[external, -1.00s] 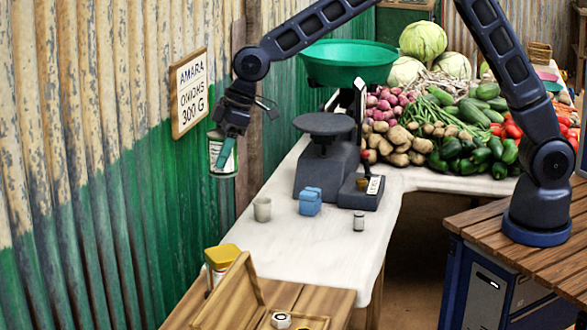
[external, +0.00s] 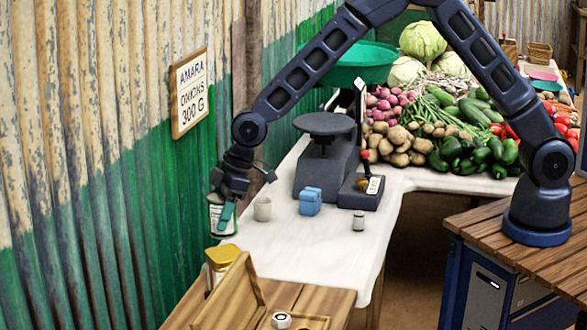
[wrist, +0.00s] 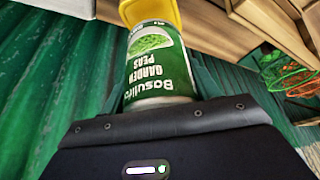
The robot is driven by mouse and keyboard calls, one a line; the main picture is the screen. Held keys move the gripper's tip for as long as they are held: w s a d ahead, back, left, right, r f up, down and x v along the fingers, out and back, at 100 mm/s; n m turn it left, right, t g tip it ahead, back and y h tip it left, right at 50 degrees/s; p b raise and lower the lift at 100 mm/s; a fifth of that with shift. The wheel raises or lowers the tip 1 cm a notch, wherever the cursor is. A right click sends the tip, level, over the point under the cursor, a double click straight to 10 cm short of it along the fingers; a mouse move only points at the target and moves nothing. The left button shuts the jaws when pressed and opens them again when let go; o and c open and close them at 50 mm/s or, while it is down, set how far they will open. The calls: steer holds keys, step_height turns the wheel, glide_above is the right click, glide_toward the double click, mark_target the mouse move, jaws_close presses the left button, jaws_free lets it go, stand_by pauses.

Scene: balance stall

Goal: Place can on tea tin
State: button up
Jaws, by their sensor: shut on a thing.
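My gripper (external: 226,208) is shut on a green and white can (external: 214,217) at the left of the external view. The can is held upright, close to the corrugated wall. In the wrist view the can (wrist: 154,68) shows a "Garden Peas" label. The yellow-lidded tea tin (external: 221,256) stands on the wooden surface at the lower left, below and in front of the can. Its yellow lid (wrist: 148,14) shows beyond the can in the wrist view. The external view shows the can a little above the lid; I cannot tell the exact gap.
A wooden box with a raised lid (external: 230,302) stands right beside the tin. A pale cup (external: 262,208), a blue block-like item (external: 310,201) and a small metal weight (external: 358,220) stand on the white counter (external: 310,255). The corrugated wall (external: 120,190) is close on the left.

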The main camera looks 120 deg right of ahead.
steer(key=shift+f, duration=2.5)
steer(key=shift+f, duration=0.1)
steer(key=o, duration=1.2)
steer(key=shift+o, duration=0.2)
